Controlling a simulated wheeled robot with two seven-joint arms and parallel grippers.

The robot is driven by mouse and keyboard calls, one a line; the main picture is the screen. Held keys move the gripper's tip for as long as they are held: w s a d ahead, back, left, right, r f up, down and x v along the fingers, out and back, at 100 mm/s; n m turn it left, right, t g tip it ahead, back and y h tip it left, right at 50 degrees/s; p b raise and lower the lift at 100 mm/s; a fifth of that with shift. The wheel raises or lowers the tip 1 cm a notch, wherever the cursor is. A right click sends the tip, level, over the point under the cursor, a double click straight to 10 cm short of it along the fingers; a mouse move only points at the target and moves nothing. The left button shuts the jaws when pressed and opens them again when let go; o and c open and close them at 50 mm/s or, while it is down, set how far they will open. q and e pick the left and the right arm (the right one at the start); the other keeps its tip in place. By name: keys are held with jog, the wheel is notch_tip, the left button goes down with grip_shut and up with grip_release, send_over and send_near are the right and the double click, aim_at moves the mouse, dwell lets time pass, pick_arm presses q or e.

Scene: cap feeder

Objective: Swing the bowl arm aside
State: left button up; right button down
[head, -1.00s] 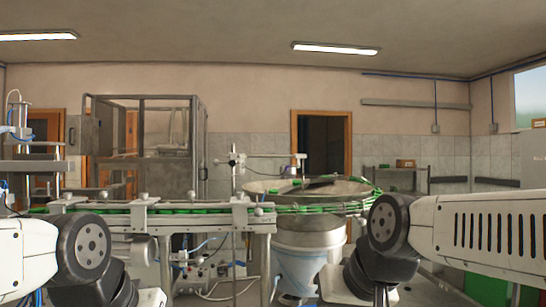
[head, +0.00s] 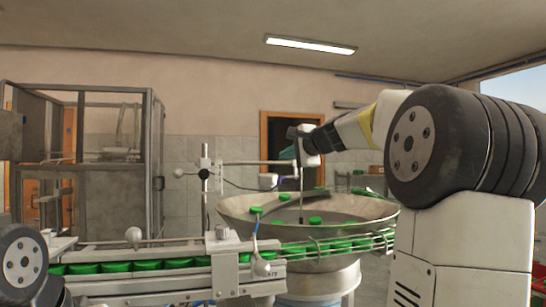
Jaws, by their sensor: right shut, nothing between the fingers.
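The bowl arm (head: 240,163) is a thin horizontal bar reaching right from an upright post (head: 205,185), above the wide metal feeder bowl (head: 355,208). A thin rod hangs down into the bowl near the bar's right end. My right gripper (head: 298,145) is shut and empty, at the bar's right end above the bowl. Whether it touches the bar I cannot tell, as the gripper covers that end. My left gripper is not in view.
Several green caps lie in the bowl and along the conveyor rail (head: 150,252) to its left. A cap (head: 315,220) lies inside the bowl. A framed glass cabinet (head: 152,170) stands behind at the left. A doorway (head: 272,160) is behind the bowl.

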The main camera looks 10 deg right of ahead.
aim_at(267, 163)
jog(key=x, duration=1)
